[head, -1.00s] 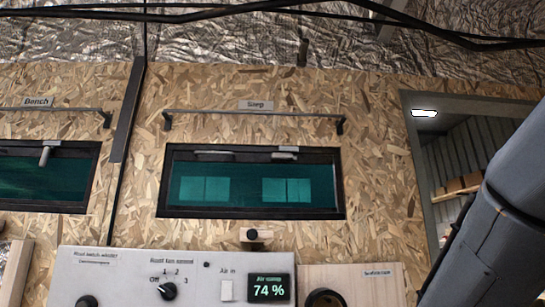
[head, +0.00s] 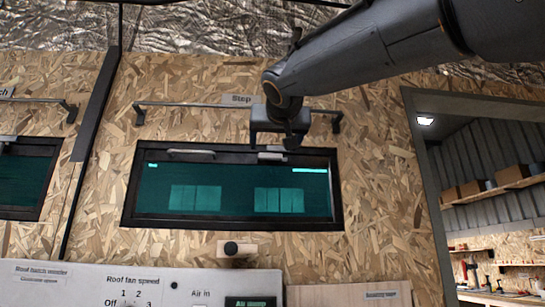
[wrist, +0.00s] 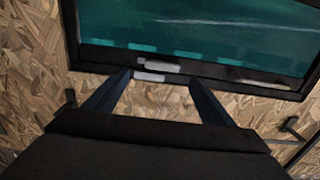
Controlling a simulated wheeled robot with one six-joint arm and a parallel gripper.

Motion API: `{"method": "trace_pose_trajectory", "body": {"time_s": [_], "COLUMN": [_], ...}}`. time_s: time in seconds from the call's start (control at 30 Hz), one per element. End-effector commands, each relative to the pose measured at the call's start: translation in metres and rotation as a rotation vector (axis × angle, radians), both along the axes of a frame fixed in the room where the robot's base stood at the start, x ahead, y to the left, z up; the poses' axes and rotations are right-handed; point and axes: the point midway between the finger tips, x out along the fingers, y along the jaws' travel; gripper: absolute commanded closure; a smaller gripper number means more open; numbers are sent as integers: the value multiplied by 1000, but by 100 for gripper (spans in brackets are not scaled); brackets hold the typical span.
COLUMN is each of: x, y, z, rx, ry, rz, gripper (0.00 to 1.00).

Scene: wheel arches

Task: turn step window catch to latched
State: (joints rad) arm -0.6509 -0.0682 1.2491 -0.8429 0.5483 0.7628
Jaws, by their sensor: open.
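The step window (head: 233,188) is a dark-framed teal pane under a "Step" label (head: 238,99). Its catch (head: 271,156) is a small pale piece at the right part of the top frame, and its lever lies level along the frame. My gripper (head: 277,138) is just above the catch in the head view, open and empty. In the wrist view, which shows the window upside down, the catch (wrist: 160,67) lies between the two fingertips (wrist: 159,78). I cannot tell how far the tips are from it.
A rail (head: 190,105) runs above the window, behind my gripper. A second pale bar (head: 191,152) lies on the top frame to the left. A knob (head: 232,248) and a control panel (head: 130,285) are below. A doorway opens at the right.

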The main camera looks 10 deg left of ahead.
Motion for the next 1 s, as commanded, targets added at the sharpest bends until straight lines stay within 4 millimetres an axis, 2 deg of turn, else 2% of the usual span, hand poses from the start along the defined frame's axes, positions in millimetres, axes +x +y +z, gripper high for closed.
{"method": "trace_pose_trajectory", "body": {"time_s": [0.3,0.43,0.6,0.87,1.0], "x": [45,59,67,69,69], "y": [16,19,20,20,20], "z": [0,0,-1,-2,-2], "rx": [-3,-3,-2,-3,-3], "ry": [5,3,4,3,3], "rz": [6,5,5,4,4], "gripper": [23,23,23,23,47]}}
